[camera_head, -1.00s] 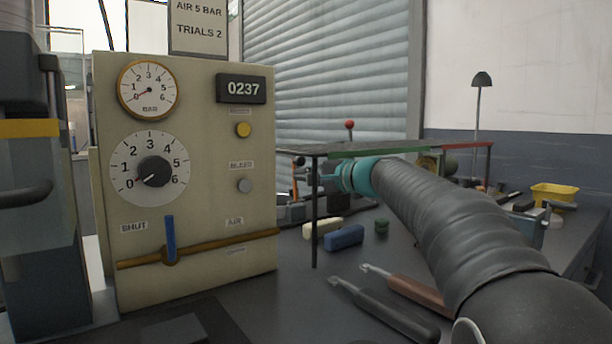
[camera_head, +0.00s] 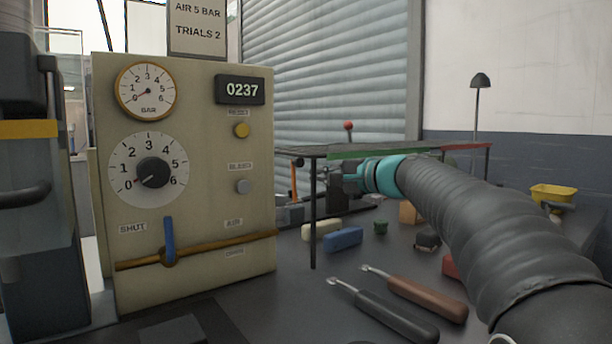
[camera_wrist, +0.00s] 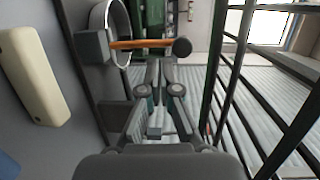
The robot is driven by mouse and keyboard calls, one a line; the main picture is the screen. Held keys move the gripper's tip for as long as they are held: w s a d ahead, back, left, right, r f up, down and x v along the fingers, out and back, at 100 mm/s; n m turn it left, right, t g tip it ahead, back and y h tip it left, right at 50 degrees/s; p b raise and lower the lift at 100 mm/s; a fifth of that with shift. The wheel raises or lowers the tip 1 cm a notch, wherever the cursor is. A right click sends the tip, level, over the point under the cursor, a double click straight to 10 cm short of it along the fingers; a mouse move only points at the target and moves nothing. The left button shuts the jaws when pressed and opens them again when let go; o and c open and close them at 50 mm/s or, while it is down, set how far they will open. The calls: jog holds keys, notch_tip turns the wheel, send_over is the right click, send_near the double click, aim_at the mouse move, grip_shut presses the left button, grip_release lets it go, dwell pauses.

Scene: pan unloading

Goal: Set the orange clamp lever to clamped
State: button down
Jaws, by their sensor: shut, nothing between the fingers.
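The orange clamp lever (camera_head: 294,178) stands nearly upright behind the dark stand in the head view, with a dark knob at its top. In the head view my gripper (camera_head: 334,178) is right of the lever, partly hidden by the stand.
The dark stand (camera_head: 314,215) has a post close to my gripper; its bars (camera_wrist: 237,85) run along the right in the wrist view. A cream block (camera_head: 322,228), a blue block (camera_head: 343,239) and two hand tools (camera_head: 430,298) lie on the bench. A control panel (camera_head: 205,130) stands left.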

jog(key=v, duration=0.5)
jog(key=shift+s+d+r, duration=0.1)
jog(key=shift+s+d, duration=0.2)
jog(key=shift+s, duration=0.1)
